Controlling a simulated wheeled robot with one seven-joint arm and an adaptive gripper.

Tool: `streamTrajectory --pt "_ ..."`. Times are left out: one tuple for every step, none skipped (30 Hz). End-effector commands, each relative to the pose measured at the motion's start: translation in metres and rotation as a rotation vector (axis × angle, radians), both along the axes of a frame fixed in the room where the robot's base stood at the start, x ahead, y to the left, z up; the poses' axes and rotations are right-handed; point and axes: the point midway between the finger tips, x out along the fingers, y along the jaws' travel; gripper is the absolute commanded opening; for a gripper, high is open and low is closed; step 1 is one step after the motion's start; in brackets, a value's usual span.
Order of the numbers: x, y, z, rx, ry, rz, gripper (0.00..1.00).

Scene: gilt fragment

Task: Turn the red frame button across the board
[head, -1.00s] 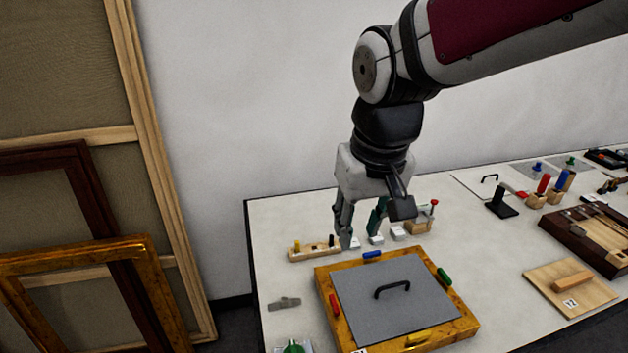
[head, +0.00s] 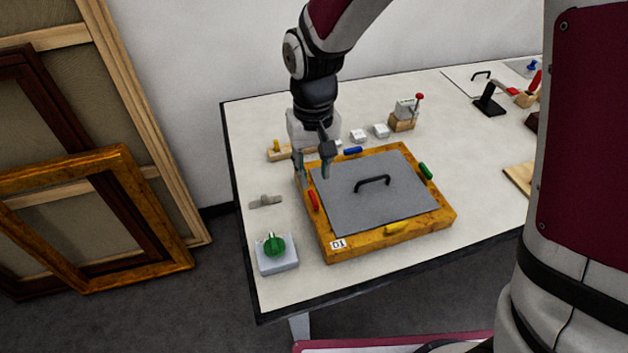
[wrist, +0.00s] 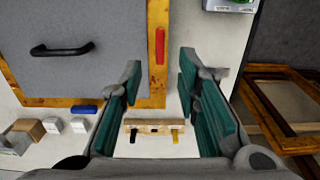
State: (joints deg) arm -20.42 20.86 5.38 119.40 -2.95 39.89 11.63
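The red button (head: 313,200) lies on the left side of the gilt frame (head: 440,218), lengthwise along that side and beside the grey board (head: 400,200). In the wrist view the red button (wrist: 159,46) sits on the frame's gold border, clear of the board's edge. My gripper (head: 313,172) is over the frame's back left corner, behind the red button. In the wrist view my gripper (wrist: 160,68) is open and empty, its teal fingers either side of the button's line. Its exact height above the frame is hard to tell.
The frame also carries a blue button (head: 353,150), a green button (head: 426,171) and a yellow button (head: 397,227). A black handle (head: 372,182) rises from the board. A grey metal piece (head: 266,201) and a green-knobbed block (head: 276,255) stand left. A wooden rack (wrist: 155,127) lies behind.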

Motion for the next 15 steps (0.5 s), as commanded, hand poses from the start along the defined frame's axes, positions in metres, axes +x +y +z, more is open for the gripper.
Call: streamTrajectory --pt "-0.001 0.0 -0.011 -0.003 0.005 0.001 0.3" --pt "-0.001 -0.001 -0.017 -0.003 0.005 0.001 0.3" --pt "-0.002 -0.001 -0.025 -0.003 0.005 0.001 0.3" --pt "-0.001 -0.001 -0.03 -0.002 0.005 0.001 0.3" --pt "-0.001 -0.001 -0.036 -0.002 0.004 0.001 0.3" --pt "-0.001 -0.001 -0.042 -0.002 0.004 0.0 0.3" --pt "-0.001 -0.001 -0.047 -0.002 0.004 0.0 0.3" --pt "-0.001 -0.001 -0.051 -0.002 0.004 0.0 0.3" --pt "-0.001 -0.001 -0.057 -0.002 0.003 -0.001 0.3" --pt "-0.001 -0.001 -0.06 -0.002 0.003 -0.001 0.3" --pt "0.0 -0.001 -0.064 -0.002 0.002 -0.001 0.3" --pt "0.0 -0.001 -0.067 -0.002 0.002 -0.002 0.3" --pt "0.0 -0.001 -0.069 -0.002 0.002 -0.002 0.3" --pt "0.0 -0.001 -0.071 -0.001 0.001 -0.002 0.3" --pt "0.0 -0.001 -0.073 0.0 0.0 -0.002 0.3"
